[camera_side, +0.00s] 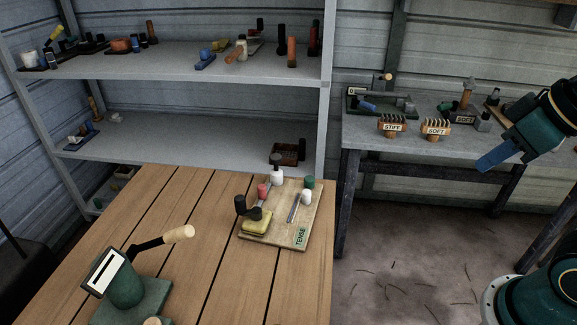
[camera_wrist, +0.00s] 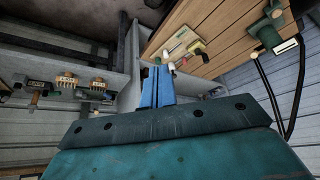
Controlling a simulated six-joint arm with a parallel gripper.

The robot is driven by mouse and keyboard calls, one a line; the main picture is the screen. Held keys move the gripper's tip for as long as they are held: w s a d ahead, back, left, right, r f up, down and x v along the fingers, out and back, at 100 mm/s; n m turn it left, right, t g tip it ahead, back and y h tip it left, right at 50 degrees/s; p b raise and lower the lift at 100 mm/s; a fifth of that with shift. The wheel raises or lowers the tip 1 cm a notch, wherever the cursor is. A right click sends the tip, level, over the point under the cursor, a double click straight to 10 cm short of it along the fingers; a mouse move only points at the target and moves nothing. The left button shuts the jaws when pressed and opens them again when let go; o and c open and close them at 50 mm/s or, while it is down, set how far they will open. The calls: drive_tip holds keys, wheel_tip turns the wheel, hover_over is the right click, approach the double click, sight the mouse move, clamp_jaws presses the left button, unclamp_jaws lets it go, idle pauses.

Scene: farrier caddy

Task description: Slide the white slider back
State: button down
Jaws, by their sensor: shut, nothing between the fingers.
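A light wooden board labelled TENSE (camera_side: 285,232) lies on the plank table, with small knobs and two slots. A white knob (camera_side: 306,197) stands near the right slot. A red knob (camera_side: 263,191), a green knob (camera_side: 309,182) and a yellow block (camera_side: 257,222) are also there. My gripper (camera_side: 480,166) is shut and empty, well right of the board. In the wrist view its blue fingers (camera_wrist: 157,70) are together, and the board (camera_wrist: 181,42) shows beyond them.
A green device with a wooden-handled lever (camera_side: 124,285) stands at the table's front left. Shelves (camera_side: 180,66) with small items stand behind. A side bench (camera_side: 362,130) holds brushes labelled STIFF (camera_side: 393,127) and SOFT (camera_side: 436,130). Floor separates my arm from the table.

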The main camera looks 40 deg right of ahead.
idle(0.4)
drive_tip(key=c, duration=1.3)
unclamp_jaws()
drive_tip(key=shift+w+r, duration=0.1)
drive_tip(key=shift+w, duration=0.05)
drive_tip(key=shift+c, duration=0.2)
drive_tip(key=shift+o, duration=1.1)
drive_tip(key=shift+w+r, duration=0.15)
drive_tip(key=shift+w, duration=0.15)
drive_tip(key=w+f+g, duration=0.1)
drive_tip(key=w+g, duration=0.2)
drive_tip(key=w, duration=2.2)
drive_tip(key=w+f+g, duration=0.1)
drive_tip(key=w+f, duration=0.7)
drive_tip(key=f, duration=0.4)
drive_tip(key=w+d+f+n+g, duration=0.1)
drive_tip(key=w+f, duration=0.8)
drive_tip(key=f, duration=0.4)
drive_tip(key=shift+w+g, duration=0.25)
drive_tip(key=shift+g, duration=0.05)
drive_tip(key=shift+f, duration=0.2)
